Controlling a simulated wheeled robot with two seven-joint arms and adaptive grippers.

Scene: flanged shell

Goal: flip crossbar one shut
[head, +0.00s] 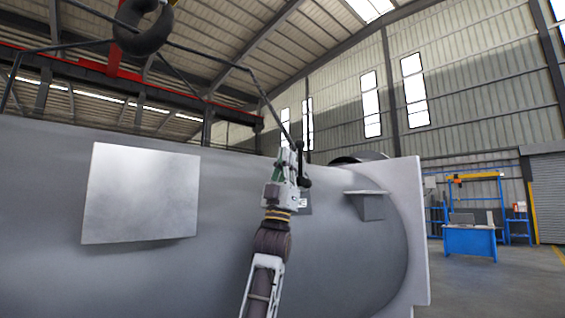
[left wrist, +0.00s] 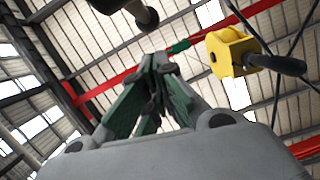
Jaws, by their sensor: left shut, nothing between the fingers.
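The large grey flanged shell (head: 230,270) lies across the head view, with a pale flange (head: 420,230) at its right end. My left gripper (head: 286,155) points upward in front of the shell's upper edge; its fingers are together and empty. A dark bar with a rounded end (head: 304,168) shows just right of the gripper; I cannot tell whether it is crossbar one or whether they touch. In the left wrist view the closed green-padded fingers (left wrist: 157,66) point up, and a dark round-ended piece (left wrist: 146,18) is above them. My right gripper is out of view.
A square metal plate (head: 140,195) and a small bracket (head: 370,204) stick out from the shell. The left wrist view shows a yellow block (left wrist: 228,53) with a dark end. A blue workbench (head: 469,241) stands far right.

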